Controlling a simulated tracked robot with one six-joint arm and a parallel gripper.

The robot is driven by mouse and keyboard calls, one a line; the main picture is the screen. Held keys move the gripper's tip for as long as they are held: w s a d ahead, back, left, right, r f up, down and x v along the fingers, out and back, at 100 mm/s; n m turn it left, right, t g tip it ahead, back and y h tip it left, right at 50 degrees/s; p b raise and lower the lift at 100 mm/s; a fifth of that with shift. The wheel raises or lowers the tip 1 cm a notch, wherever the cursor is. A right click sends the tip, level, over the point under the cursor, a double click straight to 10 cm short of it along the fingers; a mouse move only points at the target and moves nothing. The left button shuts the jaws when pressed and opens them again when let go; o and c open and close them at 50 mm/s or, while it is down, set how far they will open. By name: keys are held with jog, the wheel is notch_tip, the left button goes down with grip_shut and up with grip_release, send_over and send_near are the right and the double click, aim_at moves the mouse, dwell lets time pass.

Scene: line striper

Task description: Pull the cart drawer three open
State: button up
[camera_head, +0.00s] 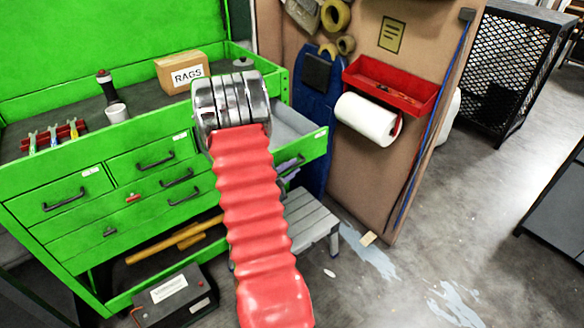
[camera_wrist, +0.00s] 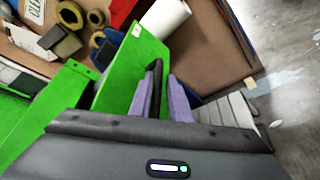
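The green tool cart (camera_head: 60,250) stands at left with several drawers with black handles. Its upper right drawer (camera_head: 318,143) is pulled out, showing a grey inside. In the wrist view the drawer's green front (camera_wrist: 133,75) carries a white label, too small to read as a number. My gripper (camera_head: 289,164) is at this front, partly hidden behind my red-sleeved arm. In the wrist view my gripper (camera_wrist: 160,85) has purple fingers apart, with the black handle (camera_wrist: 156,75) between them. The handle lies close to the left finger, with a gap to the right one.
A grey step stool (camera_head: 312,220) stands below the open drawer. A blue creeper board (camera_head: 318,110) and a paper roll (camera_head: 366,120) are behind it. A black battery box (camera_head: 175,297) lies at the cart's foot. The floor at right is mostly clear.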

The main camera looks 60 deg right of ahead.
jog(key=shift+r, duration=0.1)
jog(key=shift+w+a+r, duration=0.15)
jog(key=shift+a+r, duration=0.05)
jog(key=shift+a, duration=0.4)
jog(key=v, duration=1.2)
jog(key=shift+a+f, duration=0.2)
jog(key=shift+a, duration=0.05)
